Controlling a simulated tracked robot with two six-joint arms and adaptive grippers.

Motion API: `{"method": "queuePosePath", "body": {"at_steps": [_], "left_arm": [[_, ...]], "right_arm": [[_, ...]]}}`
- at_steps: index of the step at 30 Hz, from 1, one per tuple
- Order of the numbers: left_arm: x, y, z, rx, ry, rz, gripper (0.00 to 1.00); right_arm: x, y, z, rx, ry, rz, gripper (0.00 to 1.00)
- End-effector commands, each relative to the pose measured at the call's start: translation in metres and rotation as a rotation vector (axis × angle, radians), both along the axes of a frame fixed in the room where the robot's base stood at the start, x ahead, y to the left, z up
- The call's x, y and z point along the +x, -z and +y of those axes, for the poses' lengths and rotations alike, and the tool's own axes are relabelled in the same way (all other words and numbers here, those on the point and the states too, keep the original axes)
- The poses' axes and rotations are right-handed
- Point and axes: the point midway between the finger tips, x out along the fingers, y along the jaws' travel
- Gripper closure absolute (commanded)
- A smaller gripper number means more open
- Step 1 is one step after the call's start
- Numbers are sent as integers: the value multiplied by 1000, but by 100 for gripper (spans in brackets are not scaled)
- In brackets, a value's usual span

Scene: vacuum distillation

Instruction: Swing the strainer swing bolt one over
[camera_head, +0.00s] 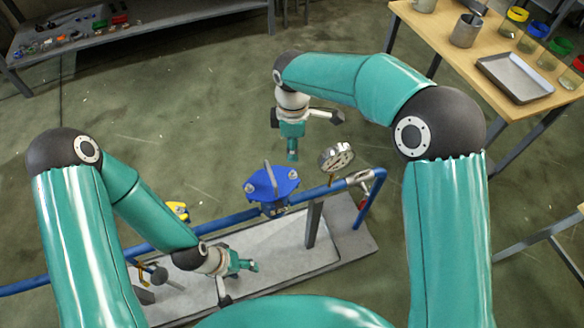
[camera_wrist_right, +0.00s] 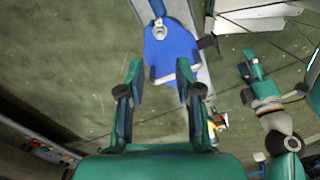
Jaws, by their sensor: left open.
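The blue strainer (camera_head: 285,183) sits on the blue pipe in the head view, its flat cover facing up. A grey swing bolt (camera_head: 269,176) stands up at the cover. In the right wrist view the blue cover (camera_wrist_right: 168,52) lies beyond my fingers, with a pale bar across its near edge. My right gripper (camera_wrist_right: 160,82) is open and empty, pointing toward the cover; in the head view it hangs above and behind the strainer (camera_head: 292,154). My left gripper (camera_head: 246,266) is open and empty, low in front of the strainer. Which bolt is number one I cannot tell.
A round gauge (camera_head: 337,156) stands right of the strainer on the blue pipe (camera_head: 317,193). A yellow part (camera_head: 178,209) is left of it. A grey base plate (camera_head: 350,245) lies below. A wooden table (camera_head: 441,37) with a tray (camera_head: 515,78) is at the right.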

Motion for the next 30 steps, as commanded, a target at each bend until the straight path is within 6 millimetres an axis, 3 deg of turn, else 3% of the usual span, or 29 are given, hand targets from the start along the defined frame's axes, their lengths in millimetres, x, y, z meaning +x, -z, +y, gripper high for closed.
{"method": "queuePosePath", "body": {"at_steps": [9, 15, 28, 30], "left_arm": [[0, -10, 0, 0, 0, 0, 45], [0, -13, 0, 0, 0, 0, 45], [0, -14, 0, 0, 0, 0, 45], [0, -14, 0, 0, 0, 0, 45]], "right_arm": [[-1, 68, -1, -2, 0, 4, 65], [0, 95, -1, -1, 2, 2, 65], [0, 106, -1, 1, 3, 0, 65], [0, 106, -1, 1, 3, 0, 74]]}}
